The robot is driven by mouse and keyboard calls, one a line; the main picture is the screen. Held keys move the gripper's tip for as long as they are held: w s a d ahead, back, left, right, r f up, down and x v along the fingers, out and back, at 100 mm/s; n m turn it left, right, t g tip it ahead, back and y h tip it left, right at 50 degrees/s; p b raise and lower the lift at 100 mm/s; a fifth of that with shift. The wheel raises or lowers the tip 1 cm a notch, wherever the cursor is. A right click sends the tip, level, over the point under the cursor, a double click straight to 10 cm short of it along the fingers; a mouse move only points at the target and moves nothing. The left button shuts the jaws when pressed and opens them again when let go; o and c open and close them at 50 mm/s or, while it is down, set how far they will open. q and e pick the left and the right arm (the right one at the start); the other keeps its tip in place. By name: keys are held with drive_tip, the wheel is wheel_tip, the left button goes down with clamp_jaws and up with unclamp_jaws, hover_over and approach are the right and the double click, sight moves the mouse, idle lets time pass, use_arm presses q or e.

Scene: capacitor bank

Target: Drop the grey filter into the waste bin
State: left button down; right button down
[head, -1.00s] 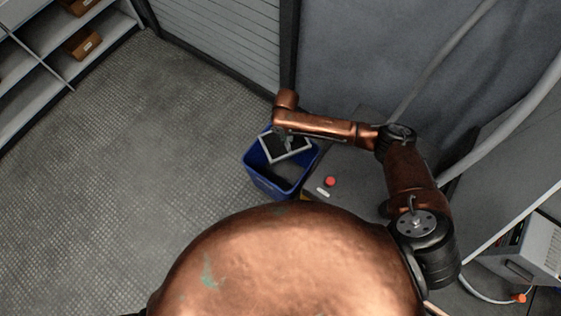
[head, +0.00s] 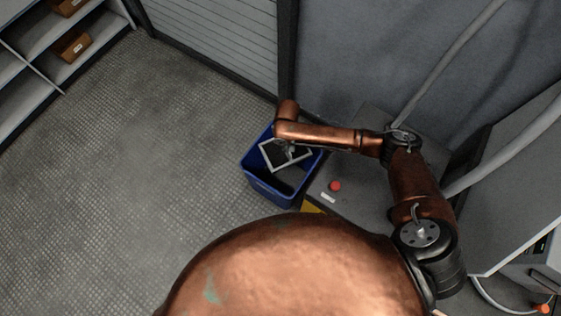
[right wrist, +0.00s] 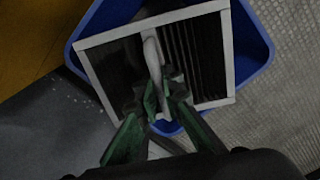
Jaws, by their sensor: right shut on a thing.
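The grey filter (head: 272,155) is a flat square with a light frame and dark pleats. It is over the mouth of the blue waste bin (head: 265,188), tilted, in the head view. The filter (right wrist: 205,55) fills the middle of the right wrist view, with the bin's blue rim (right wrist: 255,45) around and behind it. My right gripper (head: 290,150) is shut on the filter. In the right wrist view its green fingers (right wrist: 165,95) close on the light handle across the filter's middle. How far the filter is above the rim is hard to tell. My left gripper is not in view.
A grey cabinet or bench with a red button (head: 335,186) stands just right of the bin. A shelf with brown boxes (head: 72,46) is at the far left. A roller shutter (head: 215,35) and grey wall are behind. The floor left of the bin is clear.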

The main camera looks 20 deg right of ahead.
idle(0.3)
drive_tip(key=c, duration=2)
unclamp_jaws()
drive_tip(key=shift+f, duration=0.1)
wheel_tip(320, 180, up, 12)
